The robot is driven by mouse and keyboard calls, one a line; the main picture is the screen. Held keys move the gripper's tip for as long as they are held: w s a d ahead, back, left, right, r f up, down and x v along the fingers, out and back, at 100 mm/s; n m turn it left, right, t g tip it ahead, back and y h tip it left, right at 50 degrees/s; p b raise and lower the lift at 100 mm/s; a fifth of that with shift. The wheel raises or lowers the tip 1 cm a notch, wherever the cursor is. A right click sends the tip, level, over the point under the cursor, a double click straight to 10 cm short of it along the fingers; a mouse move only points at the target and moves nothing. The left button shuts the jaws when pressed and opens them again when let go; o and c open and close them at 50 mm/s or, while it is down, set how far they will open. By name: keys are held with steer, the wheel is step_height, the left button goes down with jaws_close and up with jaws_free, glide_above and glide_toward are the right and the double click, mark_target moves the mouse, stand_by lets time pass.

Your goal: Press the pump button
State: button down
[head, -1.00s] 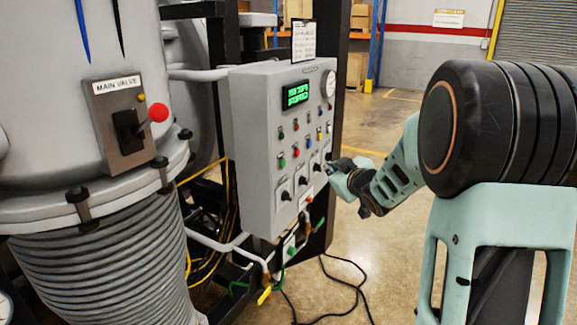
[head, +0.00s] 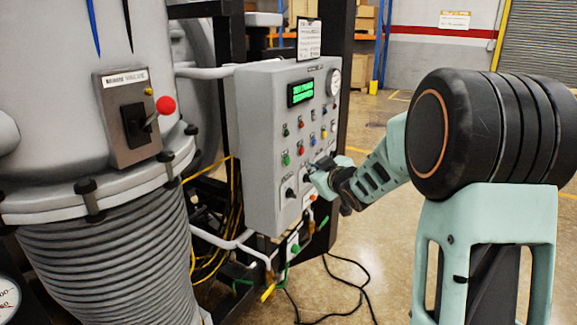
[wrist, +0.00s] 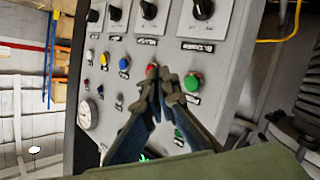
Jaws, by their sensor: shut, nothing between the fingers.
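The grey control panel (head: 258,150) carries rows of coloured buttons. I cannot read which label says pump. In the wrist view, a large green button (wrist: 192,82) lies just right of my fingertips, and a red button (wrist: 151,70) is partly hidden behind them. Yellow (wrist: 124,62) and blue (wrist: 107,58) buttons sit to the left. My gripper (wrist: 163,78) is shut and empty, its tips over the panel between the red and green buttons; contact cannot be told. In the head view my gripper (head: 309,173) is at the panel's lower right, with the green button (head: 286,160) to its left.
Black rotary knobs (wrist: 148,9) stick out of the panel close by. A gauge (head: 333,82) and green display (head: 300,92) sit higher. The main valve box (head: 126,115) is on the vessel at left. Pipes and cables lie below; the floor at right is open.

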steer(key=shift+w+a+b, duration=0.4)
steer(key=shift+w+a, duration=0.25)
steer(key=shift+a, duration=0.25)
steer(key=shift+w+a+b, duration=0.4)
steer(key=shift+w+a, duration=0.25)
steer(key=shift+a, duration=0.25)
steer(key=shift+w+a+b, duration=0.25)
steer(key=shift+a+b, duration=0.05)
steer(key=shift+a, duration=0.05)
steer(key=shift+w+a, duration=0.25)
steer(key=shift+a, duration=0.05)
stand_by(1.0)
steer(key=shift+s+d, duration=0.5)
steer(key=shift+d, duration=0.15)
steer(key=shift+s+d+p, duration=0.55)
steer(key=shift+s+d, duration=0.2)
steer(key=shift+d, duration=0.25)
steer(key=shift+s+d+p, duration=0.5)
steer(key=shift+s+d, duration=0.25)
steer(key=shift+d, duration=0.25)
